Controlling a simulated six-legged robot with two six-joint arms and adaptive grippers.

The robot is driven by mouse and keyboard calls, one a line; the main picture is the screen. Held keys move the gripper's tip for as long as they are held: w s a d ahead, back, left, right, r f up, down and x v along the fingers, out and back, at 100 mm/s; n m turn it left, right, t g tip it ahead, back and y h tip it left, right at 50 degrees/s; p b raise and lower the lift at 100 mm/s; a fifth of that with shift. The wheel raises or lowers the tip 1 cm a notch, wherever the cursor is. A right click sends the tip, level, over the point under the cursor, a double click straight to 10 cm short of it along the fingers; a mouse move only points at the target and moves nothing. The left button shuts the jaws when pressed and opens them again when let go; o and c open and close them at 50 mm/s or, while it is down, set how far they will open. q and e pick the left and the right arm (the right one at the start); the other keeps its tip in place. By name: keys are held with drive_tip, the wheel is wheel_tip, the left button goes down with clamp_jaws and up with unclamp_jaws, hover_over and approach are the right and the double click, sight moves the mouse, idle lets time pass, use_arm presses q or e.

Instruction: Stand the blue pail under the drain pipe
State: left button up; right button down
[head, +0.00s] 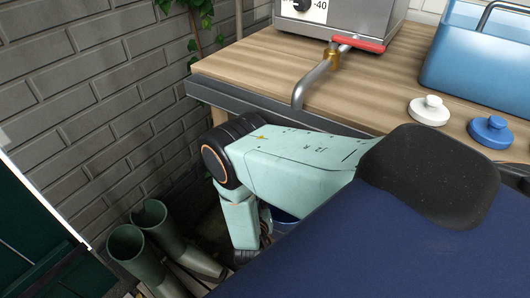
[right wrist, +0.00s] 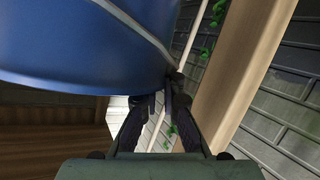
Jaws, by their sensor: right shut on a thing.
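The blue pail (right wrist: 80,50) fills the upper left of the right wrist view, with a thin grey strip, perhaps its wire handle, crossing its side. My right gripper (right wrist: 170,97) is shut on the pail at its edge, near the end of that strip; the exact grip is hard to make out. In the head view only a small blue part of the pail (head: 284,216) shows beneath my right arm, below shelf height. My gripper is mostly hidden there. The drain pipe (head: 312,83) bends down over the shelf's front edge, its open end above my arm. My left gripper is out of view.
The wooden shelf (head: 235,66) carries a grey metal machine (head: 350,22), a blue tub (head: 470,60), a white knobbed lid (head: 430,110) and a blue one (head: 491,131). A red lever (head: 358,43) tops the pipe. Green boots (head: 140,250) stand by the brick wall (head: 90,100).

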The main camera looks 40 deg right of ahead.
drive_tip(key=shift+f, duration=0.35)
wheel_tip(320, 180, down, 3)
drive_tip(key=shift+f+b, duration=0.1)
drive_tip(key=shift+b, duration=0.95)
drive_tip(key=c, duration=1.5)
unclamp_jaws()
